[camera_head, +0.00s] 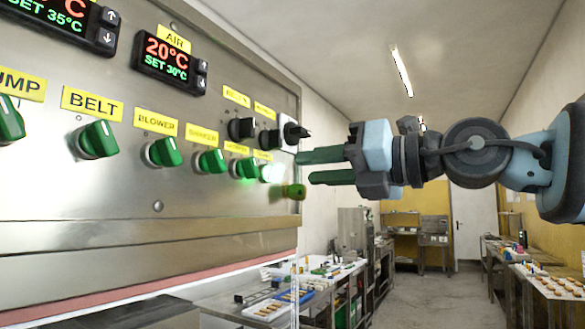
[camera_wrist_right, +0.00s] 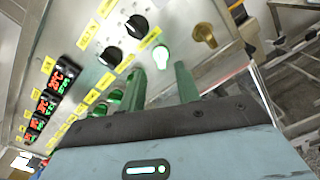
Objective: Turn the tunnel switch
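The control panel (camera_head: 120,205) carries a row of green rotary switches. The labels PUMP, BELT (camera_head: 92,102) and BLOWER (camera_head: 155,122) are readable. The labels farther along are too small to read surely, so I cannot tell which switch is the tunnel one. The last green switch (camera_head: 245,168) in the row stands near a glowing green lamp (camera_head: 272,173). My right gripper (camera_head: 302,167) is open, its green fingers apart and empty, near the panel's far edge. In the right wrist view, the fingers (camera_wrist_right: 160,75) point toward the panel near the lit lamp (camera_wrist_right: 160,56). My left gripper is not in view.
Black knobs (camera_head: 241,128) sit above the row's far end. Temperature displays (camera_head: 170,60) are higher up. Tables with trays (camera_head: 545,285) stand farther off; the aisle between is clear.

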